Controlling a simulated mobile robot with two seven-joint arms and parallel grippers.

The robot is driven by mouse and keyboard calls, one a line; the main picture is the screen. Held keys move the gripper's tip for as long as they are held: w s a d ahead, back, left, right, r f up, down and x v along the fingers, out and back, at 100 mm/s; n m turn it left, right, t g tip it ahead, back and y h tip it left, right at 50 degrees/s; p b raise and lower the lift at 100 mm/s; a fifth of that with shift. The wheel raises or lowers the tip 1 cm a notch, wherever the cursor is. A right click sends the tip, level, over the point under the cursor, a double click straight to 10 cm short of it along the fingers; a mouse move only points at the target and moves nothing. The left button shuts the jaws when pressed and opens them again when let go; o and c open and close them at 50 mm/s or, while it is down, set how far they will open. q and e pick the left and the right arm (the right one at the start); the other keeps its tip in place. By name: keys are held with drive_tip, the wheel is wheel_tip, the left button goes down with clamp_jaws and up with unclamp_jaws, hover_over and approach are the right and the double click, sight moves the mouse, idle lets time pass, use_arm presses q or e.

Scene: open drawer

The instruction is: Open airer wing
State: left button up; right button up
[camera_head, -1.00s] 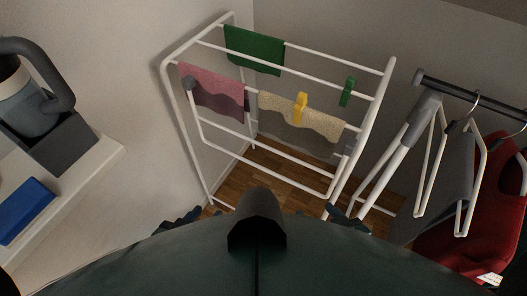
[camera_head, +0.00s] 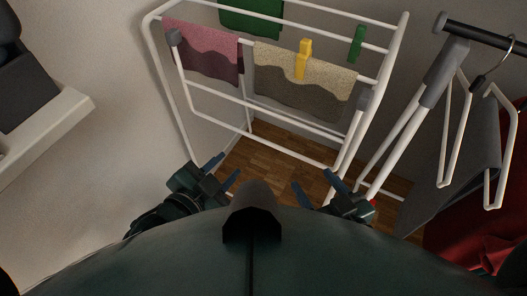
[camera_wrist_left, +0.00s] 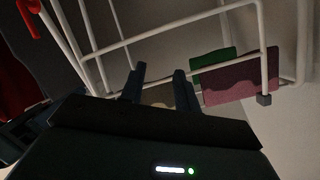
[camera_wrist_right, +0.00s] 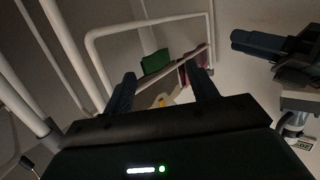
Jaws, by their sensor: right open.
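The white airer (camera_head: 398,45) stands against the wall ahead in the head view. A white wing frame (camera_head: 272,104) hangs folded down on its near side, joined at grey hinge pieces (camera_head: 174,38). My left gripper (camera_head: 220,170) is low at the airer's left, open and empty, apart from the bars. My right gripper (camera_head: 318,182) is low near the airer's right leg, open and empty. The left wrist view shows the left fingers (camera_wrist_left: 160,70) parted below the white bars. The right wrist view shows the right fingers (camera_wrist_right: 162,77) parted more widely. Contact with the wing is not visible.
A pink cloth (camera_head: 200,45), a beige cloth (camera_head: 290,75) with a yellow peg (camera_head: 303,60), and a green cloth (camera_head: 252,20) hang on the airer. A rack with white hangers (camera_head: 450,130) and red clothing stands right. A white shelf (camera_head: 45,125) juts out left.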

use_arm(q)
drive_tip(key=w+d+f+m+b, duration=0.4)
drive_tip(key=w+m+b, duration=0.2)
drive_tip(key=w+b, duration=0.1)
drive_tip(key=w+d+f+m+t+h+b, duration=0.1)
drive_tip(key=w+d+f+m+b, duration=0.3)
drive_tip(key=w+b, duration=0.3)
drive_tip(key=shift+w+d+m+b, duration=0.4)
drive_tip(key=shift+m+b, duration=0.5)
drive_tip(key=shift+b, duration=0.15)
use_arm(e)
drive_tip(key=f+t+y, duration=0.1)
drive_tip(key=a+f+n+t+y, duration=0.2)
drive_tip(key=y, duration=0.1)
drive_tip(key=shift+s+a+f+t, duration=0.1)
drive_tip(key=shift+s+a+t, duration=0.15)
drive_tip(key=shift+t, duration=0.15)
use_arm(q)
clamp_jaws()
